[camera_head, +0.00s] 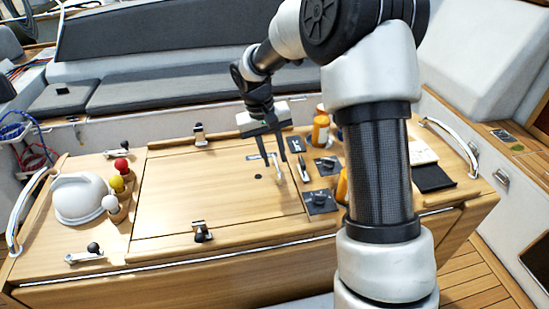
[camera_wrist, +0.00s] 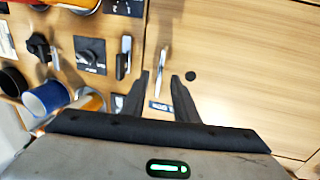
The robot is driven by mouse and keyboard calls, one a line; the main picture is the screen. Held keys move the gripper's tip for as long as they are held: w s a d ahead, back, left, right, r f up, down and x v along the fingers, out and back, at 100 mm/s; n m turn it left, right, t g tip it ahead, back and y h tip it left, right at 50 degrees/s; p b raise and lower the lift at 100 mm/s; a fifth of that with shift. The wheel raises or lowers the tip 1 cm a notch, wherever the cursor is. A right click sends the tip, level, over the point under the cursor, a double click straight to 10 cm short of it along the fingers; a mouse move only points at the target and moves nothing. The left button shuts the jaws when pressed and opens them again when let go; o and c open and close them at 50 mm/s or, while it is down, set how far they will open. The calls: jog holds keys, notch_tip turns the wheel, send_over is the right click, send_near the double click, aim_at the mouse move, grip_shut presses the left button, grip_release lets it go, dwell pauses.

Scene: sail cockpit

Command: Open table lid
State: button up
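The table lid (camera_head: 195,195) is a flat light-wood panel in the middle of the table, and it lies shut. It fills the right side of the wrist view (camera_wrist: 250,90). A slim silver handle (camera_head: 277,173) sits near the lid's right edge in the head view. In the wrist view the handle (camera_wrist: 162,60) lies just beyond the fingertips, in line with the gap between them. My gripper (camera_head: 275,163) is open, fingers pointing down over the handle; its fingers also show in the wrist view (camera_wrist: 161,76). I cannot tell whether they touch anything.
Right of the lid are black knobs (camera_head: 320,201), an orange bottle (camera_head: 320,130) and a dark box (camera_head: 433,178). A white dome (camera_head: 80,198) and coloured balls (camera_head: 121,165) stand at left. Black-knobbed latches (camera_head: 202,232) sit at the lid's front and back edges. The lid's top is clear.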

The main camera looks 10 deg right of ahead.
jog(key=shift+d+f, duration=0.15)
jog(key=shift+f, duration=0.5)
grip_shut()
jog(key=shift+r, duration=0.1)
dwell(0.9)
